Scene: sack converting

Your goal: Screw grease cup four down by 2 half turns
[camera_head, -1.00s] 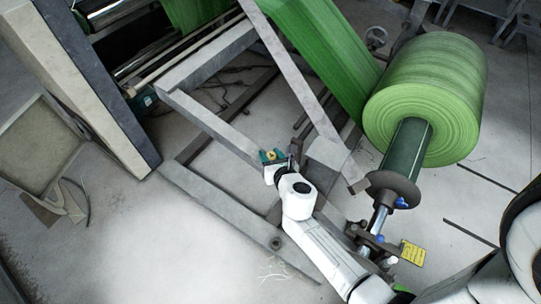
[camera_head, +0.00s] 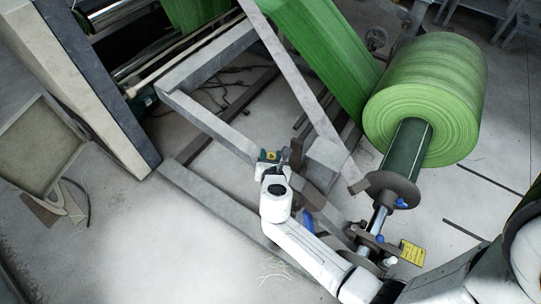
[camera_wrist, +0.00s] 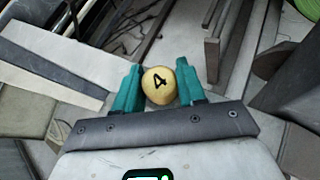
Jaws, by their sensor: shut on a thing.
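Grease cup four is a round yellow cap marked with a black 4, and in the wrist view the cup (camera_wrist: 159,85) sits between the two green fingers. My gripper (camera_wrist: 160,88) is shut on it, one finger at each side. The 4 is tilted. In the head view my gripper (camera_head: 268,158) is at the end of the white arm, beside the grey frame, and the cup (camera_head: 271,156) shows as a small yellow spot there. The stem below the cup is hidden.
Grey frame beams (camera_head: 215,128) run beside my gripper. A large green roll (camera_head: 430,100) on its shaft is at the right. A yellow plate (camera_head: 412,253) is near the shaft's lower end. Open floor (camera_head: 120,235) lies to the left.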

